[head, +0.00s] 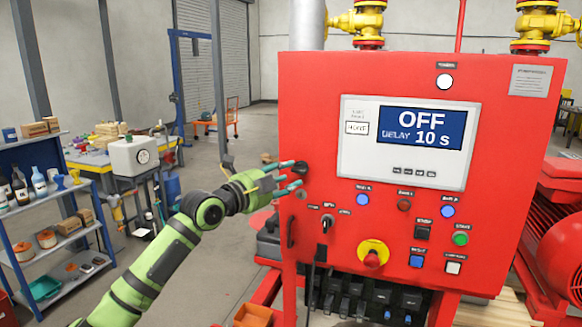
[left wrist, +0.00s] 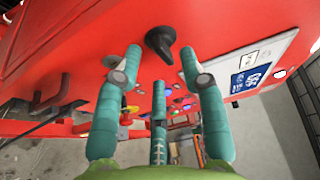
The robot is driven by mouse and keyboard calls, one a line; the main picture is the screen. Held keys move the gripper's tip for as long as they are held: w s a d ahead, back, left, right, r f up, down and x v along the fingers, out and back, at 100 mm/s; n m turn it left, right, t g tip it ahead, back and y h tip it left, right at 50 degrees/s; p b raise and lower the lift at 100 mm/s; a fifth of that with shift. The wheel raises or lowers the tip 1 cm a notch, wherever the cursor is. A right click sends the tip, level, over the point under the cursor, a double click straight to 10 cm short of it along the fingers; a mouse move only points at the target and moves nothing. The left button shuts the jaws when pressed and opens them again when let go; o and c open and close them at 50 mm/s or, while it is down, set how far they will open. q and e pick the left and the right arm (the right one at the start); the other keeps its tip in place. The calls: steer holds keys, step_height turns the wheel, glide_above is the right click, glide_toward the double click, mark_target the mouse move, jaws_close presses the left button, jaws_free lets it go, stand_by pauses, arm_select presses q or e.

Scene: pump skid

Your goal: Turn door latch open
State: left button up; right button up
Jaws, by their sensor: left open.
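In the left wrist view the latch (left wrist: 160,42) is a black, rounded handle on the red panel. My left gripper (head: 294,175) reaches in from the left with its teal fingers pointing at the panel. The gripper is open, and in the left wrist view its fingertips (left wrist: 161,60) stand on either side of the latch, with a third finger below. I cannot tell whether any finger touches the latch. My right gripper is not in view.
The door carries a display (head: 422,128) reading OFF, a rotary switch (head: 326,224), a red emergency button (head: 372,256) and several small buttons. A black pull handle (head: 290,230) is below the latch. A blue shelf (head: 60,190) stands at left. Open floor lies behind my left arm.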

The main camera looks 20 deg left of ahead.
mark_target(298, 166)
arm_select(q)
steer(key=shift+w+d+r, duration=0.2)
steer(key=shift+w+d, duration=0.1)
steer(key=shift+w, duration=0.25)
steer(key=shift+w+d+f+p, duration=0.2)
steer(key=shift+w+d+p, duration=0.15)
steer(key=shift+w, duration=0.1)
steer(key=shift+a, duration=0.1)
jaws_close()
